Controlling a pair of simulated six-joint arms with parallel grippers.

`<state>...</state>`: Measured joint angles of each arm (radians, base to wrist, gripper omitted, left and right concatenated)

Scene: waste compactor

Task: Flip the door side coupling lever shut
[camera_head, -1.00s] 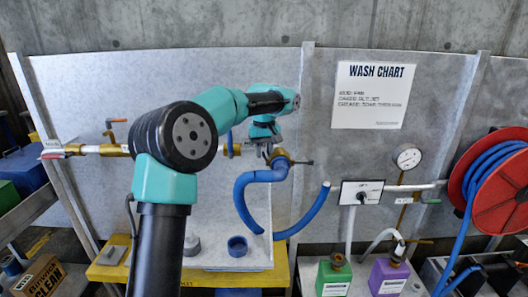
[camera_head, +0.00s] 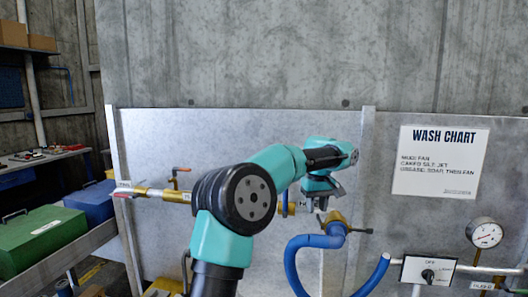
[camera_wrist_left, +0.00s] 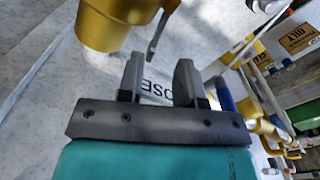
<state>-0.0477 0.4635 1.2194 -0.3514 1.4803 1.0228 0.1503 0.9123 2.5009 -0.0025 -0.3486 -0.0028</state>
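A brass coupling (camera_head: 336,229) sits on the wall panel with a blue hose below it. A short dark lever (camera_head: 361,231) sticks out to its right. In the left wrist view the brass coupling (camera_wrist_left: 106,22) is at upper left, and a thin grey lever (camera_wrist_left: 159,34) hangs beside it, just beyond the fingertips. My left gripper (camera_head: 321,206) is right above the coupling in the head view. In the wrist view its two fingers (camera_wrist_left: 158,76) stand apart with nothing between them. I cannot tell whether a finger touches the lever. My right gripper is out of view.
A brass valve with an orange handle (camera_head: 181,171) and a red-tipped fitting (camera_head: 124,194) are on the pipe at left. The blue hose (camera_head: 294,263) loops below the coupling. A switch box (camera_head: 428,270) and gauge (camera_head: 484,234) are at right.

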